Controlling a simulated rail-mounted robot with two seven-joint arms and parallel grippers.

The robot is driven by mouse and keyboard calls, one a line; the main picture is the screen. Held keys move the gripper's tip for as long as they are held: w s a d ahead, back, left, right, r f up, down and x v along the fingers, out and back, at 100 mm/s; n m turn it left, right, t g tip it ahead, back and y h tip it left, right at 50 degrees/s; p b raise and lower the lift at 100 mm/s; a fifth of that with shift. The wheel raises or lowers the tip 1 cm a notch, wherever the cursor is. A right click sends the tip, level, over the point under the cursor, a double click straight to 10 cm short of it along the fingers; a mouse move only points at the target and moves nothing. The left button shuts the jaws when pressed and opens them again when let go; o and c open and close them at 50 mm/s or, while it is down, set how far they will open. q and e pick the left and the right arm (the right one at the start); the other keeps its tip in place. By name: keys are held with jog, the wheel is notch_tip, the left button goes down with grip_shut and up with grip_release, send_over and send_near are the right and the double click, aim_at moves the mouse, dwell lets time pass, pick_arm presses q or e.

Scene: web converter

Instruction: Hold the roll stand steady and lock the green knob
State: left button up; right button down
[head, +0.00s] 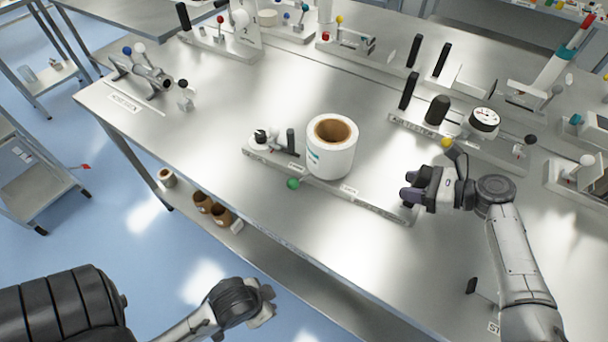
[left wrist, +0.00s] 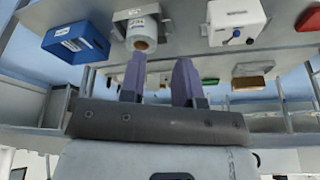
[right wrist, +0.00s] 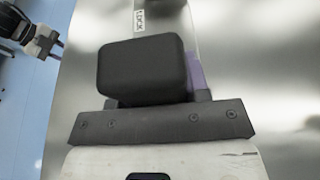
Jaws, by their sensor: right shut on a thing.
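The roll stand (head: 375,203) is a long grey metal base on the table, carrying a white roll (head: 331,158) with a brown core. The green knob (head: 293,183) is at its front edge, left of the roll. My right gripper (head: 412,192) is at the stand's right end, shut on a black block (right wrist: 145,70) that shows between its fingers in the right wrist view. The stand's base (right wrist: 165,20) runs away behind the block. My left gripper (head: 265,303) is off the table's front edge, well away from the knob. Its fingers are apart and empty in the left wrist view (left wrist: 160,80).
A gauge fixture (head: 484,120) with black posts stands behind right, and a roller fixture (head: 150,77) at the back left. Brown cores (head: 212,210) sit on the shelf below. The table's front edge (head: 300,258) lies between my left gripper and the stand.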

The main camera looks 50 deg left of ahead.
pick_arm(q)
jog(key=shift+f, duration=0.15)
jog(key=shift+c, duration=0.3)
jog(key=shift+s+a+f, duration=0.1)
jog(key=shift+f, duration=0.05)
jog(key=c, duration=0.3)
jog(key=shift+s+a+f+m+g+h, duration=0.2)
jog(key=shift+f+m+g+h, duration=0.1)
jog(key=shift+g+h, duration=0.1)
jog(key=shift+c, duration=0.7)
jog(key=a+g+h, duration=0.1)
jog(key=s+a+m+g, duration=0.1)
jog(key=a+m+g+h, duration=0.1)
jog(key=shift+s+a+f+h, duration=0.15)
jog(key=shift+s+f+h, duration=0.15)
jog(key=shift+s+f, duration=0.05)
grip_shut()
jog(key=w+a+r+n+t+h, duration=0.1)
jog(key=w+a+r+n+t, duration=0.1)
jog(key=w+a+r, duration=0.6)
jog(key=w+a+r+n+t, duration=0.2)
jog(key=w+a+r+t, duration=0.2)
jog(key=w+a+r, duration=0.5)
jog(key=a+r, duration=0.5)
jog(key=r, duration=0.2)
jog(key=shift+n+h, duration=0.4)
jog(key=shift+w, duration=0.1)
